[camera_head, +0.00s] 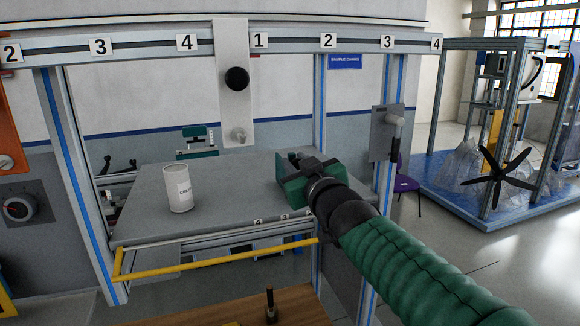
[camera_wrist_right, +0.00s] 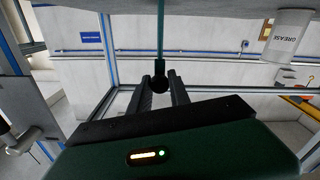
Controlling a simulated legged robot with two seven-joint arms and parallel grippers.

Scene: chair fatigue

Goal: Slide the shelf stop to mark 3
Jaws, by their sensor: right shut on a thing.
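My right gripper (camera_head: 298,172) is over the right part of the grey shelf (camera_head: 225,205), its green body covering what it holds in the head view. In the right wrist view the two dark fingers (camera_wrist_right: 161,82) are shut on a black ball knob (camera_wrist_right: 160,77). A thin teal bar (camera_wrist_right: 161,35) runs from the knob to the shelf; it looks like part of the shelf stop. Small marks 4 (camera_head: 258,221) and 3 (camera_head: 283,217) show on the shelf's front edge, left of my forearm. I cannot tell which mark the stop lines up with. My left gripper is not in view.
A white grease can (camera_head: 179,188) stands on the shelf's left part. A yellow rail (camera_head: 215,261) runs below the front edge. A blue-striped post (camera_head: 384,180) stands at the right.

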